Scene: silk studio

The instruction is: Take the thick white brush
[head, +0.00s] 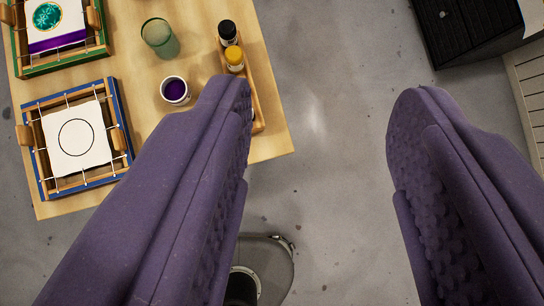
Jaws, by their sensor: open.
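My gripper (318,95) is open and empty, its two purple padded fingers spread wide over the bare floor to the right of the table. The left finger covers part of the table's right side. I see no thick white brush in the head view. The left finger hides part of the table, so I cannot tell whether a brush lies behind it.
The wooden table (140,90) holds a blue frame (112,88), a green frame (60,68), a green glass (160,40), a purple-filled cup (174,90) and bottles (235,58) in a wooden rack (258,122). A black box (465,40) stands upper right. Floor between is clear.

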